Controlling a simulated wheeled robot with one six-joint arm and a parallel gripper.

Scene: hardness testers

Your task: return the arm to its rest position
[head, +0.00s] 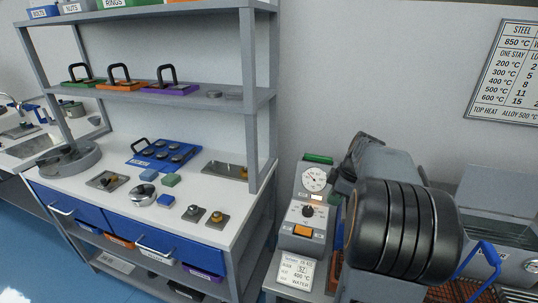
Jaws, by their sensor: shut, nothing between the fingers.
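Large grey and black ribbed links of my arm (400,225) fill the right of the head view, close to the camera. They stand in front of the equipment to the right of the tester. I cannot make out my gripper's fingertips; the gripper is not clearly in view. No object is seen held by the arm.
A white-topped bench (110,205) with blue drawers and a grey shelf (190,93) stands at left. A tester with a dial (314,180) stands just left of my arm. A blue handle (483,262) lies low at right. Blue floor (30,250) shows at lower left.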

